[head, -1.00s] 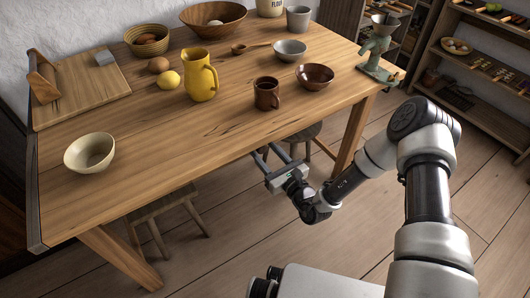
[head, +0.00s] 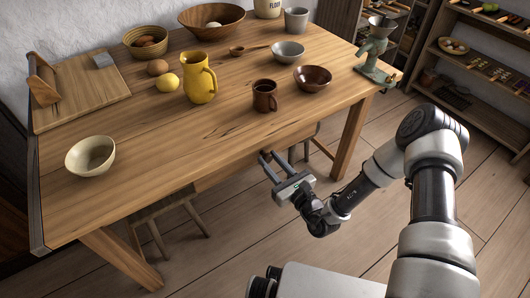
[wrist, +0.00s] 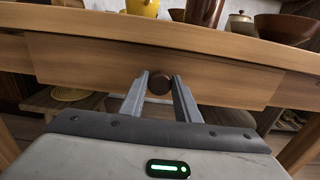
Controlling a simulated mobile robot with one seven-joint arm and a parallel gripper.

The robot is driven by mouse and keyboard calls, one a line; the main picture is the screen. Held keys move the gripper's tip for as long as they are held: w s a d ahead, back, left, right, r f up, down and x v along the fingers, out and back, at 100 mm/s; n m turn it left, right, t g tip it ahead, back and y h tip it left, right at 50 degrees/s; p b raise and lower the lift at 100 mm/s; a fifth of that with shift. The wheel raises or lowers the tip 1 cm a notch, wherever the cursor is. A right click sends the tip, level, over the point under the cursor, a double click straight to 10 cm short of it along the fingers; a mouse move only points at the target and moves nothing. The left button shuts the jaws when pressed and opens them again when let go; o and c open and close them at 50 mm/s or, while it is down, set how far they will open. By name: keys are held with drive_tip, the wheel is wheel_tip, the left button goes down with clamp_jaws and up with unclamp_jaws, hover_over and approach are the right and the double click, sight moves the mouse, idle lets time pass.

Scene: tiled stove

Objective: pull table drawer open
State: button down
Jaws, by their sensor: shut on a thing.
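The wooden table (head: 130,190) has a drawer whose front (wrist: 235,80) lies just under the tabletop edge. A round dark knob (wrist: 159,83) sits at the middle of this front. In the wrist view, my gripper (wrist: 159,88) has one finger on each side of the knob, shut on it. In the head view, my gripper (head: 272,156) reaches the table's near edge from the right. A strip of the drawer front (head: 225,175) shows below the tabletop edge, so the drawer appears slightly out. Its inside is hidden.
A brown mug (head: 265,96), a yellow jug (head: 200,84) and a cream bowl (head: 90,155) stand on the tabletop. A stool (head: 165,212) is under the table at left. Table legs (head: 350,137) flank the space. The floor before the table is clear.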

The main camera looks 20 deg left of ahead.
drive_tip(key=p+v, duration=0.3)
drive_tip(key=v, duration=2)
drive_tip(key=shift+s+a, duration=0.1)
drive_tip(key=c, duration=1.4)
unclamp_jaws()
drive_tip(key=shift+o, duration=0.2)
drive_tip(key=p+v, duration=0.1)
drive_tip(key=v, duration=1.6)
drive_tip(key=shift+s+d, duration=0.2)
drive_tip(key=shift+d, duration=0.05)
